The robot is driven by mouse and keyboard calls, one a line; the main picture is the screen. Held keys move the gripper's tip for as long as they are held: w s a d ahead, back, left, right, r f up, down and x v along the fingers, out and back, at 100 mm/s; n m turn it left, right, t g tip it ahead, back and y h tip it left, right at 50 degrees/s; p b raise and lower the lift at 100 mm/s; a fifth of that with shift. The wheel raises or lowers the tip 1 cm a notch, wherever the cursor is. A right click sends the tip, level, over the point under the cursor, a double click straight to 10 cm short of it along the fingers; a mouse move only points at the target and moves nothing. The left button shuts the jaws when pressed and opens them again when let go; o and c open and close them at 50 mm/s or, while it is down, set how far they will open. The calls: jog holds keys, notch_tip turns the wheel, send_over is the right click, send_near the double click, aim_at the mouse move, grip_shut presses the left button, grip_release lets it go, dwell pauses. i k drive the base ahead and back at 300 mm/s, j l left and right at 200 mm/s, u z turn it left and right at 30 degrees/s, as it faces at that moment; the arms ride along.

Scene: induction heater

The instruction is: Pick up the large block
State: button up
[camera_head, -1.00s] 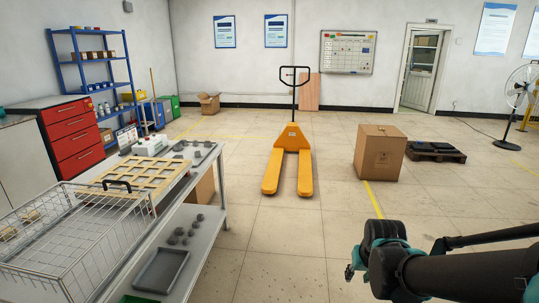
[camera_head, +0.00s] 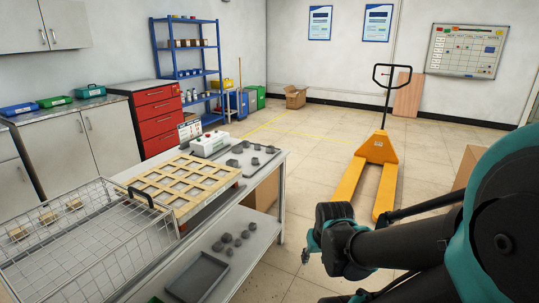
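Several dark grey blocks (camera_head: 237,149) sit on a grey plate on the right half of the table. They are small in this view, and I cannot tell which is the large block. More grey pieces (camera_head: 226,238) lie on the lower shelf. The end of my arm, with my gripper (camera_head: 308,254), is at the lower middle right, apart from the table and to its right. Its fingers are not clear enough to tell open from shut.
On the table (camera_head: 284,171) are a wire basket (camera_head: 100,267), a wooden grid rack (camera_head: 183,185) and a white device (camera_head: 209,143). A dark tray (camera_head: 198,276) lies on the lower shelf. A yellow pallet truck (camera_head: 378,148) stands on the floor beyond, with open floor between.

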aim_at(237, 149)
jog(key=i+l+u, duration=0.25)
jog(key=u, duration=0.15)
jog(key=i+l+u, duration=0.1)
jog(key=i+l, duration=0.15)
jog(key=i+l+u, duration=0.15)
jog(key=l, duration=0.25)
jog(key=i+l+u, duration=0.1)
jog(key=i+l, duration=0.15)
jog(key=l, duration=0.1)
